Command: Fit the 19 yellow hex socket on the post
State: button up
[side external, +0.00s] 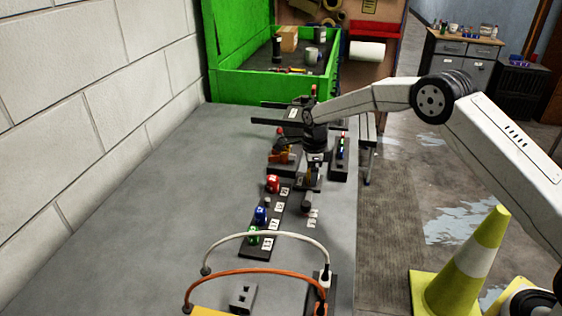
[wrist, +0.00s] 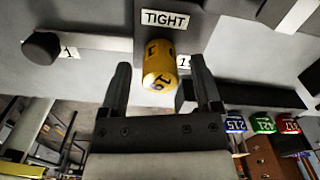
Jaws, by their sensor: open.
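The yellow hex socket (wrist: 158,68), marked 19, shows in the wrist view between the two fingers of my gripper (wrist: 164,82). The fingers are open, with a gap on either side of the socket. Its far end is close to a dark block labelled TIGHT (wrist: 165,18); I cannot tell whether it sits on a post there. I cannot pick out the post with certainty.
White (side external: 265,236) and orange (side external: 255,274) cables arch at the front. A green bin (side external: 270,86) stands behind. The table's left is clear.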

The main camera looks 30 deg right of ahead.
grip_shut()
jog(key=shift+r, duration=0.8)
dwell(0.8)
jog(key=shift+r, duration=1.75)
jog(key=s+a+r, duration=0.1)
jog(key=a+r, duration=0.3)
jog(key=a, duration=1.1)
jog(key=shift+a+r, duration=0.15)
jog(key=shift+a, duration=0.1)
